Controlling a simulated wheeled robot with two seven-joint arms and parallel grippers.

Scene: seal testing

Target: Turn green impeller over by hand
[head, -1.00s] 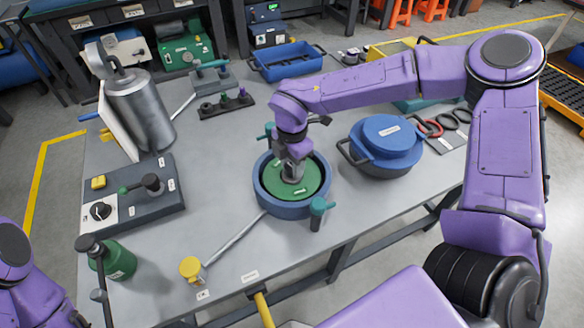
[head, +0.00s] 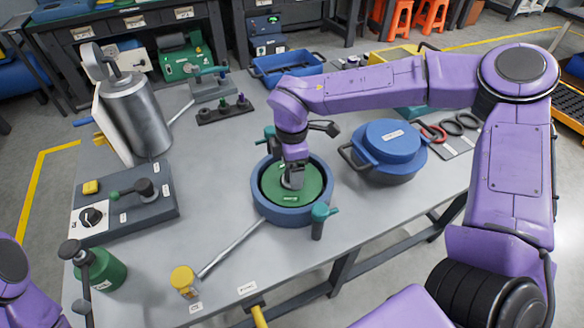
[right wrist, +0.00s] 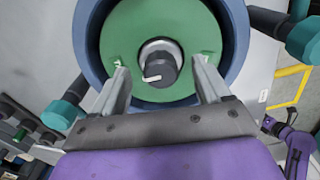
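The green impeller (head: 307,189) is a flat green disc lying inside the round blue housing (head: 262,203) on the table. In the right wrist view the impeller (right wrist: 190,33) has a grey and dark hub (right wrist: 160,63) at its middle with a pale mark on its end. My right gripper (head: 291,180) points down over the hub. In the wrist view its two fingers (right wrist: 163,88) stand apart on either side of the hub, with gaps to it, and their tips reach over the green face. Whether the tips touch the face, I cannot tell.
Teal-handled clamps (head: 319,218) stand around the housing. A blue-lidded pot (head: 386,143) is close on the right. A control box (head: 126,203) stands left. The table between box and housing is clear.

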